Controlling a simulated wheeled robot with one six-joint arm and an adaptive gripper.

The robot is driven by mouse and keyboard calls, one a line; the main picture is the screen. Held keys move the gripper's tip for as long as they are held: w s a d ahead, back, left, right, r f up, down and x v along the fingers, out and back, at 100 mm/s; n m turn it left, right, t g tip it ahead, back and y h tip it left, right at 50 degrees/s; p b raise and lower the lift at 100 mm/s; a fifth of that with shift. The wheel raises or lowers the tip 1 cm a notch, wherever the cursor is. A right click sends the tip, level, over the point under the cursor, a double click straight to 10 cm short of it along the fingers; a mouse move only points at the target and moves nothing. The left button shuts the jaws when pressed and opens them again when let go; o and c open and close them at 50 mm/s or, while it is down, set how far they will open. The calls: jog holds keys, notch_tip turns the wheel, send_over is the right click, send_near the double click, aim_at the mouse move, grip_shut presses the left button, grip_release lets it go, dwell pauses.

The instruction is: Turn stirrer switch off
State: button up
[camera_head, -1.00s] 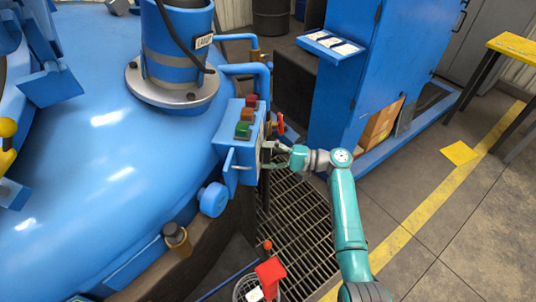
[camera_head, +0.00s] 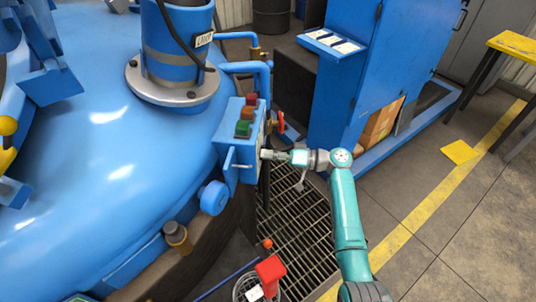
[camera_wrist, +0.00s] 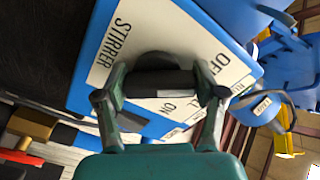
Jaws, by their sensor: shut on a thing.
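The stirrer switch (camera_wrist: 158,62) is a dark knob on a white plate (camera_wrist: 122,38) marked STIRRER, with OFF and ON printed on it. My gripper (camera_wrist: 160,86) is shut on the dark switch, with one finger on each side of it. The bar of the switch lies roughly level across the wrist view. In the head view, my gripper (camera_head: 270,155) is at the right face of the blue control box (camera_head: 238,158). The switch itself is hidden there, and its exact setting is hard to tell.
Red, orange and green buttons (camera_head: 246,116) sit on top of the box. A red handle (camera_head: 281,124) and blue pipes (camera_head: 262,68) are close behind. A blue cabinet (camera_head: 350,75) stands to the right. Floor grating (camera_head: 295,230) lies below my arm.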

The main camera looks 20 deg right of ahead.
jog(key=shift+f+n, duration=0.1)
jog(key=shift+n, duration=0.8)
jog(key=o, duration=1.1)
jog(key=shift+o, duration=0.2)
jog(key=v, duration=1.2)
